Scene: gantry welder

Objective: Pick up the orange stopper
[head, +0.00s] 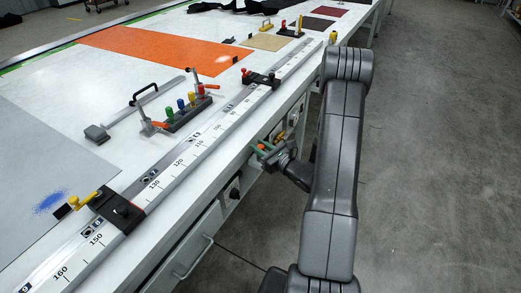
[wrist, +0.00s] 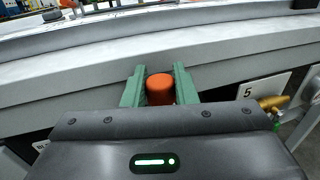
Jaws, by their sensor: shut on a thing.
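The orange stopper (wrist: 160,88) is a short round plug with a rounded top. In the wrist view it stands between the two green fingers of my gripper (wrist: 160,86), which are closed on its sides. Its lower part is hidden behind my gripper body. In the head view my gripper (head: 263,150) is at the front side of the long table, just below the tabletop edge, with a small bit of orange between the fingers. I cannot tell whether the stopper is still seated in something.
A ruler rail (head: 180,170) runs along the table edge with black stops (head: 117,211) on it. A rack of coloured pegs (head: 187,112) stands on the tabletop. A brass fitting (wrist: 271,103) and a plate marked 5 (wrist: 258,92) are right of my gripper. The floor at right is clear.

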